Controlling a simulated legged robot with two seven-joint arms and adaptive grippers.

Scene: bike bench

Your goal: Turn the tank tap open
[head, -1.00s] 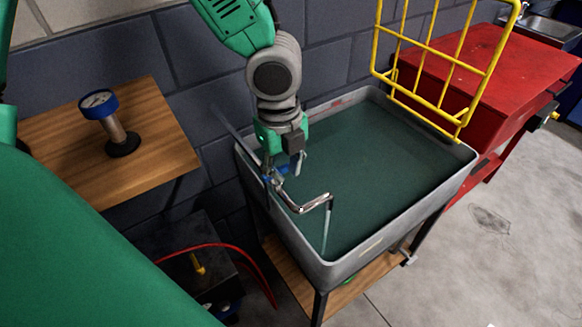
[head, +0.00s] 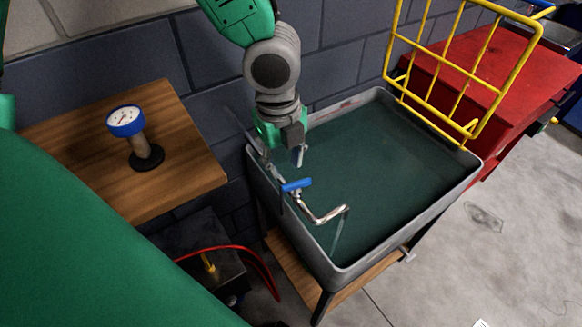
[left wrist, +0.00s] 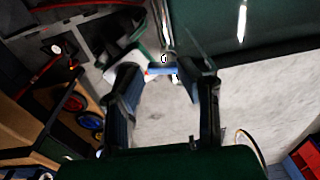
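The tank tap has a blue handle (head: 296,185) and a bent metal spout (head: 326,214) over the near left rim of the grey tank (head: 408,243). A thin pale streak hangs below the spout's end and looks like running water. My left gripper (head: 279,158) is just above and behind the handle, pointing down, with its fingers apart. In the left wrist view the handle (left wrist: 161,71) shows between and beyond the open fingertips; I cannot tell whether they touch it. My right gripper is not in view.
A yellow rack (head: 462,75) stands at the tank's far right, before a red cabinet (head: 500,72). A wooden shelf (head: 75,170) with a blue-rimmed gauge (head: 126,121) is on the left. A red hose (head: 262,262) curves below it. Open floor lies to the right.

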